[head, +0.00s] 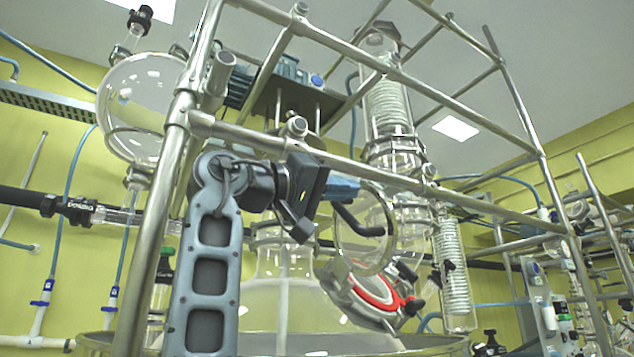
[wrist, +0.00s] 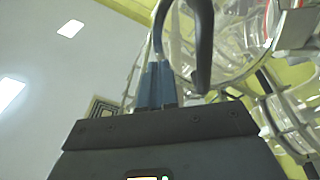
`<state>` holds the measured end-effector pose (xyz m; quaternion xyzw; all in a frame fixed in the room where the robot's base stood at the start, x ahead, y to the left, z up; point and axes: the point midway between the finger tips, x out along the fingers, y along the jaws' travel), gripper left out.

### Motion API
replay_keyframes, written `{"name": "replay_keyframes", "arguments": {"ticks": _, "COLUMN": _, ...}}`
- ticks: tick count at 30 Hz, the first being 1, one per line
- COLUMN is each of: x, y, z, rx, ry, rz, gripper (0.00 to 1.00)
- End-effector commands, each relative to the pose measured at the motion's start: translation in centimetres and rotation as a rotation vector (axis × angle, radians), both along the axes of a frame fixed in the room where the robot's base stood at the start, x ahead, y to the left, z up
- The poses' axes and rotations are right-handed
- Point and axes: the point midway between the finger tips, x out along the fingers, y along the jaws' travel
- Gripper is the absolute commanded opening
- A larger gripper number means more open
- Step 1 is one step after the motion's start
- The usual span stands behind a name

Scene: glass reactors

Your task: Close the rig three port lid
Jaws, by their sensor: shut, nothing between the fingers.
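The port lid (head: 341,247) is a round clear glass disc in a metal-looking rim, standing raised above the port in the head view. The port (head: 375,297) is a tilted opening with a red ring on the shoulder of the large glass vessel (head: 285,310). My gripper (head: 378,231) is shut and empty. Its dark curved fingers overlap the lid's disc in the head view; I cannot tell whether they touch it. In the wrist view the shut fingers (wrist: 200,50) reach upward, with round glass parts and a bit of red to their right.
A steel tube frame (head: 400,183) crosses in front of the vessel, with my arm close to its bars. A coiled glass condenser (head: 387,105) rises behind the port, and another (head: 453,265) stands to the right. A round glass flask (head: 140,100) hangs at upper left.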

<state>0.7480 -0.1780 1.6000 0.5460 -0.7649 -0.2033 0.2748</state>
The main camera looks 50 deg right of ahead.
Motion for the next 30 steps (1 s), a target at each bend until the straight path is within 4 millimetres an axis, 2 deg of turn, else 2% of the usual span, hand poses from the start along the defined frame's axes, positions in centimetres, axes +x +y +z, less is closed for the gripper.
{"name": "replay_keyframes", "arguments": {"ticks": 3, "x": -0.4, "y": -1.5, "z": 0.5, "rx": 0.000, "ry": 0.001, "rz": 0.000, "gripper": 0.00}}
{"name": "replay_keyframes", "arguments": {"ticks": 8, "x": -0.7, "y": -2.7, "z": 0.6, "rx": 0.001, "ry": 0.001, "rz": 0.001, "gripper": 0.00}}
{"name": "replay_keyframes", "arguments": {"ticks": 23, "x": -0.8, "y": -3.0, "z": 0.7, "rx": 0.003, "ry": 0.001, "rz": 0.005, "gripper": 0.00}}
{"name": "replay_keyframes", "arguments": {"ticks": 30, "x": -1.3, "y": -4.1, "z": 1.3, "rx": 0.048, "ry": -0.004, "rz": 0.057, "gripper": 0.00}}
